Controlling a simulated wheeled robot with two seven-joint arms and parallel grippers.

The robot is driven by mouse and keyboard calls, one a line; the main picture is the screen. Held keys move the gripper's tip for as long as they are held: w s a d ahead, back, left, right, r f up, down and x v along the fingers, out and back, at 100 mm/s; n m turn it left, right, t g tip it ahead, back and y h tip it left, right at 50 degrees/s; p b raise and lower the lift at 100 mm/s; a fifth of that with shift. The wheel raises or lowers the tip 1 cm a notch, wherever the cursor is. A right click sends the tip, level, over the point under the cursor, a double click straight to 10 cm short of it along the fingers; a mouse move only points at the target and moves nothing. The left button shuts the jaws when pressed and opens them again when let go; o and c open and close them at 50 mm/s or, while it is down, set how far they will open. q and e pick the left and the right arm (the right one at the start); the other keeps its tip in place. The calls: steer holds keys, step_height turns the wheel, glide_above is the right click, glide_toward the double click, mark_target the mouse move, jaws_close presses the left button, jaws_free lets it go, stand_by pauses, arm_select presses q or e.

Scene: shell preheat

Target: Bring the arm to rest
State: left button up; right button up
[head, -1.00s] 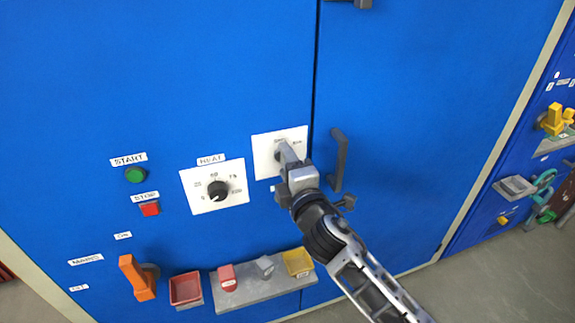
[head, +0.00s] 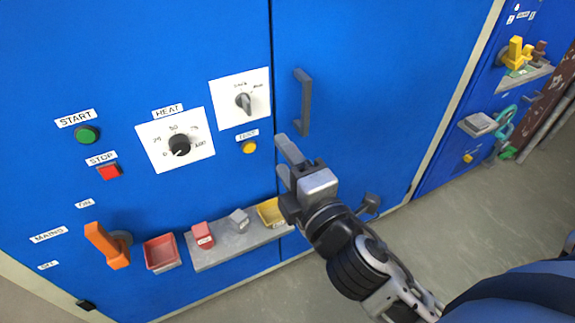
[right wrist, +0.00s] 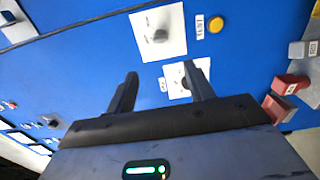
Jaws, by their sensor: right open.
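My right gripper (head: 282,163) is open and empty in front of the blue cabinet, to the lower right of the upper selector knob (head: 243,101). A visible gap separates it from that knob's white plate. In the right wrist view its two fingers (right wrist: 165,90) are spread with nothing between them. The HEAT knob (head: 180,146) on its white plate is to the left of the gripper. The yellow TEST button (head: 249,148) is close by on the left. My left gripper is not in view.
A door handle (head: 303,102) is just above right of the gripper. An orange MAINS lever (head: 108,246) is at lower left. Open floor (head: 440,220) lies at right.

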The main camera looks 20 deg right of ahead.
steer(key=shift+s, duration=0.15)
stand_by(0.3)
steer(key=s+f+m+g+y, duration=0.1)
steer(key=s+f+m+g, duration=0.3)
steer(key=f+m, duration=0.4)
steer(key=s+a+f+m+g+y, duration=0.1)
steer(key=s+f+m+g, duration=0.2)
steer(key=f, duration=1.2)
steer(key=s+m, duration=0.2)
steer(key=m, duration=0.3)
steer(key=shift+a+f+g, duration=0.2)
steer(key=shift+g, duration=0.2)
steer(key=shift+c, duration=0.3)
